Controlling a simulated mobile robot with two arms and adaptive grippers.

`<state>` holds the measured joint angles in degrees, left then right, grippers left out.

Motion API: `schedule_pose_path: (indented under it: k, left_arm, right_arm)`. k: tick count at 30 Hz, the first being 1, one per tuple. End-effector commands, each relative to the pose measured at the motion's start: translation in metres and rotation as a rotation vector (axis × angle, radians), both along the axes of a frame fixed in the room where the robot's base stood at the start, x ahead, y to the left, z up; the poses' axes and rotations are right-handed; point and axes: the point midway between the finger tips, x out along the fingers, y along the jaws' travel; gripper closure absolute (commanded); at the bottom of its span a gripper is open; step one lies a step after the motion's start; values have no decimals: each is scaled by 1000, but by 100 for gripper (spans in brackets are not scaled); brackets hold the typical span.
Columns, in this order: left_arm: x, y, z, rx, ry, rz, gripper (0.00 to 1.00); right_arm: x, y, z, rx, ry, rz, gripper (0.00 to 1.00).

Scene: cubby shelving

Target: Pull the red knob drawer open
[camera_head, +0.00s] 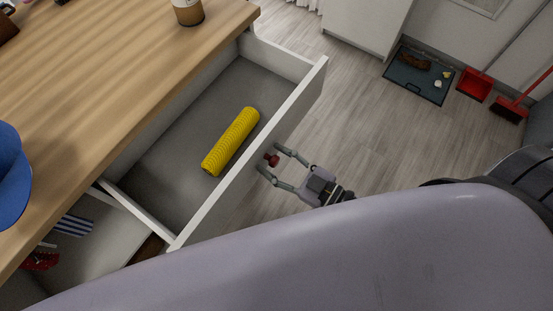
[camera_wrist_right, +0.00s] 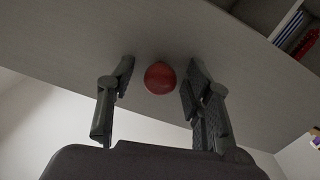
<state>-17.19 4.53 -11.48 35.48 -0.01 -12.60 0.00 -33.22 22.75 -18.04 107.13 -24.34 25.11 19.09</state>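The drawer (camera_head: 262,158) stands far out from under the wooden top, with a yellow ribbed roll (camera_head: 231,141) lying inside. The red knob (camera_head: 271,160) is on the drawer's front face; it also shows in the right wrist view (camera_wrist_right: 160,78). My right gripper (camera_head: 269,158) is at the knob with its fingers apart, one on each side. In the right wrist view, gaps show between the knob and both fingers (camera_wrist_right: 158,85), so it is open and not gripping. My left gripper is not in view.
The wooden top (camera_head: 110,80) carries a jar (camera_head: 188,11) and a blue object (camera_head: 12,175). A lower compartment with striped and red items is at bottom left. A dark mat (camera_head: 419,76), red dustpan (camera_head: 474,86) and broom (camera_head: 508,110) are on the floor.

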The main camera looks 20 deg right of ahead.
Motion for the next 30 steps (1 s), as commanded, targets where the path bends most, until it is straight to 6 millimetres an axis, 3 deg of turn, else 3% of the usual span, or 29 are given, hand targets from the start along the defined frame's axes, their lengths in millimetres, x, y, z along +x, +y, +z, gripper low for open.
schedule_pose_path:
  k: [20, 30]
  left_arm:
    - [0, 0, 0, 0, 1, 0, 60]
    - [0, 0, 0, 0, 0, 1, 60]
  right_arm:
    - [0, 0, 0, -1, 0, 1, 99]
    - [-1, 0, 0, -2, -1, 1, 100]
